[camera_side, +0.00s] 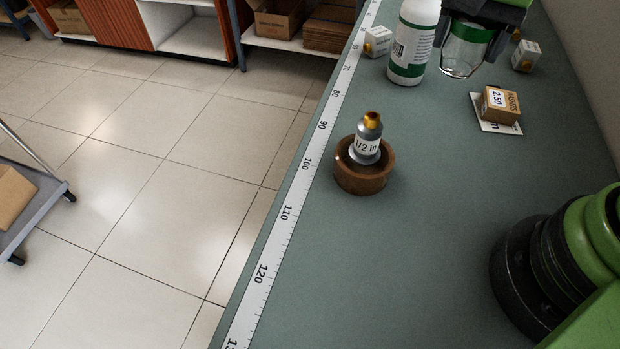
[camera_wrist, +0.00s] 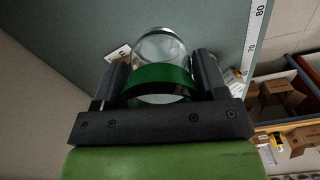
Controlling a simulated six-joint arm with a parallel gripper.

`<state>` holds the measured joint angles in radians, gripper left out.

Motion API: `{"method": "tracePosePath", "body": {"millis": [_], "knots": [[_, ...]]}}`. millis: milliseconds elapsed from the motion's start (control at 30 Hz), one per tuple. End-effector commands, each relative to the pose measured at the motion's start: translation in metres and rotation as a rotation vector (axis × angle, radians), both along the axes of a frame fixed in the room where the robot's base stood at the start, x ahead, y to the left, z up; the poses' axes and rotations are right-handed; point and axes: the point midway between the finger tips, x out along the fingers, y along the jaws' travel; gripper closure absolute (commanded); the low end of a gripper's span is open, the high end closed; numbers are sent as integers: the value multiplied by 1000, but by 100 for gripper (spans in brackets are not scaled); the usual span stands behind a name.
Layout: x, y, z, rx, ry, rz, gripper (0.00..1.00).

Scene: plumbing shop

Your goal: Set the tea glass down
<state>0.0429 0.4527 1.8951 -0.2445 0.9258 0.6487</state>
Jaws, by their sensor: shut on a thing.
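The tea glass (camera_side: 463,54) is clear with a green band near its top. It is at the far end of the counter in the side view, upright. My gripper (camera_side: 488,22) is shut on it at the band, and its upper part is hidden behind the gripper. In the wrist view the tea glass (camera_wrist: 161,47) sits between the two dark fingers of my gripper (camera_wrist: 162,80). I cannot tell whether its base touches the counter (camera_side: 440,230).
A white bottle (camera_side: 413,45) stands close left of the glass. Small boxes (camera_side: 378,41) (camera_side: 526,56) flank it, and a brown box (camera_side: 499,103) lies nearer on a white card. A brown bowl (camera_side: 365,180) holds a labelled fitting (camera_side: 369,140). The counter's middle is clear.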

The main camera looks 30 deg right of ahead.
Motion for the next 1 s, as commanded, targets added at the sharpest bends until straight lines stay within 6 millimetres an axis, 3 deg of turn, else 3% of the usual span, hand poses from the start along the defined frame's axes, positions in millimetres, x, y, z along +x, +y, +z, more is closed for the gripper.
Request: {"method": "tracePosePath", "body": {"millis": [167,333,500,600,800,967,1000], "knots": [[6,44,0,0,-1,140,59],[3,108,0,1,-2,337,59],[-20,187,0,3,-3,581,59],[-39,225,-1,3,-3,704,59],[-73,270,-1,5,-4,862,59],[-93,291,-1,6,-3,944,59],[-93,290,-8,3,1,941,59]]}}
